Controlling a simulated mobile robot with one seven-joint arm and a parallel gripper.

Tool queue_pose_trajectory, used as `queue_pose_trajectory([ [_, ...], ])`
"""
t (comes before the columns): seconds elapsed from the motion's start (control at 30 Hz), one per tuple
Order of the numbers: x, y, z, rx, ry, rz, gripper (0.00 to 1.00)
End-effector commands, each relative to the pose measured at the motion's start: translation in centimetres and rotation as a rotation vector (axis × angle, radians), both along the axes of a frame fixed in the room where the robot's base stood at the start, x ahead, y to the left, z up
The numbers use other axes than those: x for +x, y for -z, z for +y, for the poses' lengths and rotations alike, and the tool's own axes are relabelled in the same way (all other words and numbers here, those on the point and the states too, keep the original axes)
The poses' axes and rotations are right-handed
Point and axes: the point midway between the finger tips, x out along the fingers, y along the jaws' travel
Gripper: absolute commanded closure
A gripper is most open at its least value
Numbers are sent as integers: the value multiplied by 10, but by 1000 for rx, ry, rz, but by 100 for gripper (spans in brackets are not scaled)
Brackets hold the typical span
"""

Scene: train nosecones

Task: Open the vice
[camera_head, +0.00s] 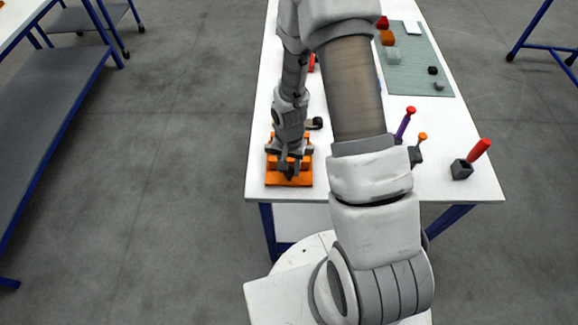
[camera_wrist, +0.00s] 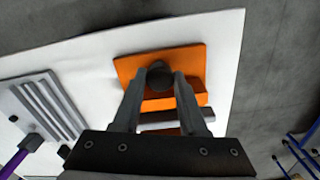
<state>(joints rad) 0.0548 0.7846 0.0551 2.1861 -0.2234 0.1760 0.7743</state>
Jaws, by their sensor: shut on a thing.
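The orange vice (camera_head: 303,181) sits on the white table near its front left corner. In the wrist view its orange body (camera_wrist: 195,60) lies under my fingers, with a grey jaw strip crossing it. A dark round knob, the vice's handle (camera_wrist: 160,72), is between my fingertips. My gripper (camera_head: 288,168) reaches down over the vice, and in the wrist view my gripper (camera_wrist: 159,85) is shut on the knob, one finger on each side. My fingers and palm hide part of the vice, so the jaw gap cannot be told clearly.
Purple (camera_head: 405,122), orange (camera_head: 422,137) and red-handled (camera_head: 479,150) tools stand in dark holders to the right. A grey-green mat (camera_head: 425,70) with small parts lies at the back right. A ribbed grey block (camera_wrist: 48,105) is beside the vice. The table's edge is close.

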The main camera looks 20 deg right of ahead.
Motion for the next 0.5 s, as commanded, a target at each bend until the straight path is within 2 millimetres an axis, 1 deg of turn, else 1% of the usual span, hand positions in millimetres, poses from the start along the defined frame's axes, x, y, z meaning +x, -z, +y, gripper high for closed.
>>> queue_pose_trajectory([
  [0.27,0,1,0,0,-32,-1,100],
  [0.5,0,2,0,0,-160,-1,100],
])
